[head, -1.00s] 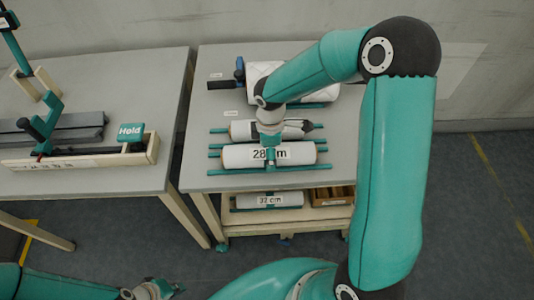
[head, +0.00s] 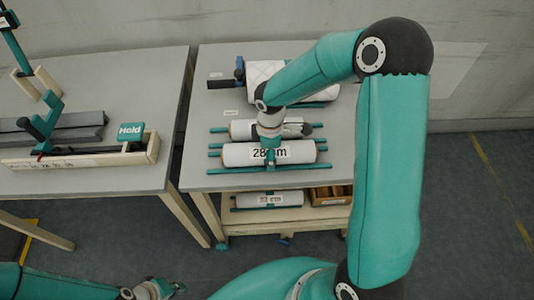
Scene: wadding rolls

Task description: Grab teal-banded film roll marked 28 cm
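The white roll marked 28 cm (head: 240,155) lies across the right-hand table between teal bars. My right arm reaches over from the right, and my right gripper (head: 270,158) is at the middle of this roll, covering part of its label. The fingers are small and partly hidden, so I cannot tell whether they are closed on it. The teal band cannot be told apart from the gripper there. My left gripper (head: 172,289) is low at the bottom left, away from the tables; its opening is unclear.
Another roll (head: 242,130) lies just behind, and a quilted white roll (head: 262,75) farther back. A roll marked 32 cm (head: 270,200) and a brown box (head: 331,195) sit on the lower shelf. The left table (head: 150,80) holds a bench fixture with a Hold sign (head: 131,131).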

